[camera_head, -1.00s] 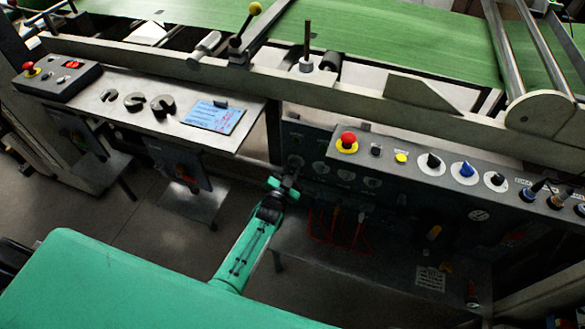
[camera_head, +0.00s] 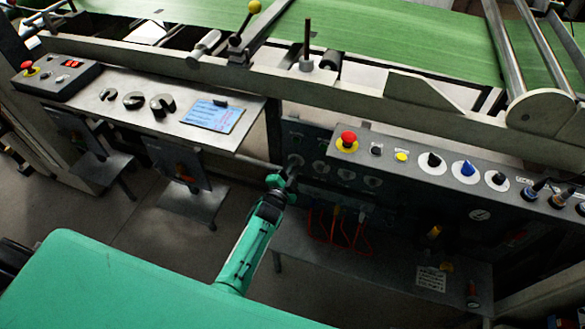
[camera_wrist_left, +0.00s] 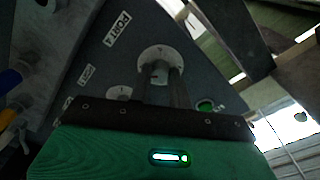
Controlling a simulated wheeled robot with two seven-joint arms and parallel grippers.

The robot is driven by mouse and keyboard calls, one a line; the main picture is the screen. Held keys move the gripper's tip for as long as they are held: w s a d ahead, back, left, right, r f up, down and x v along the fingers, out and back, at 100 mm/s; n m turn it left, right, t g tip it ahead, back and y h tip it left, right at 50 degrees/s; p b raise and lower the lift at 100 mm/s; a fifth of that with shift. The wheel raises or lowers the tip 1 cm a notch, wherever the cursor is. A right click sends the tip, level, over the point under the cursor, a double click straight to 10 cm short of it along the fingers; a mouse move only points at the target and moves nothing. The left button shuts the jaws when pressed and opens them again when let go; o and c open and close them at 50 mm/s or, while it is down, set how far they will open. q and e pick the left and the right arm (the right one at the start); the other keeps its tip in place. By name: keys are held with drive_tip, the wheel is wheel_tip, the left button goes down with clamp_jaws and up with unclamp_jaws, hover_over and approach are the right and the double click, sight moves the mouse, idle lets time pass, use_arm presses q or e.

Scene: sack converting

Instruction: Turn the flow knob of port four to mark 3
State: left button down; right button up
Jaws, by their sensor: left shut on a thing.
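My left gripper (camera_head: 291,170) reaches up to the leftmost dial on the dark port panel below the conveyor. In the left wrist view, its two fingers (camera_wrist_left: 160,76) are shut on the flow knob in front of a round white dial plate (camera_wrist_left: 158,53). The label beside this dial appears to read PORT 4 (camera_wrist_left: 117,28). The fingers cover most of the knob, and its pointer and the mark it faces cannot be read. My right gripper is not in view.
More port dials (camera_head: 346,174) run to the right along the panel. Above them is a control box with a red emergency button (camera_head: 348,138) and several knobs. Red hoses (camera_head: 335,226) hang below. A steel table (camera_head: 170,125) with a blue sheet (camera_head: 212,115) stands left.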

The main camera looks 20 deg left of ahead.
use_arm(q)
drive_tip(key=shift+f, duration=0.1)
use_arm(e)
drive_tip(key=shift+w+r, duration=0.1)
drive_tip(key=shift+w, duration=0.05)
use_arm(q)
drive_tip(key=c, duration=1.3)
unclamp_jaws()
drive_tip(key=shift+c, duration=0.2)
drive_tip(key=shift+o, duration=0.2)
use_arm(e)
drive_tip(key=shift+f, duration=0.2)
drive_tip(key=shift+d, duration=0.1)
use_arm(q)
drive_tip(key=s+a, duration=0.1)
drive_tip(key=s, duration=1.2)
drive_tip(key=shift+s+a, duration=0.15)
drive_tip(key=shift+s, duration=0.25)
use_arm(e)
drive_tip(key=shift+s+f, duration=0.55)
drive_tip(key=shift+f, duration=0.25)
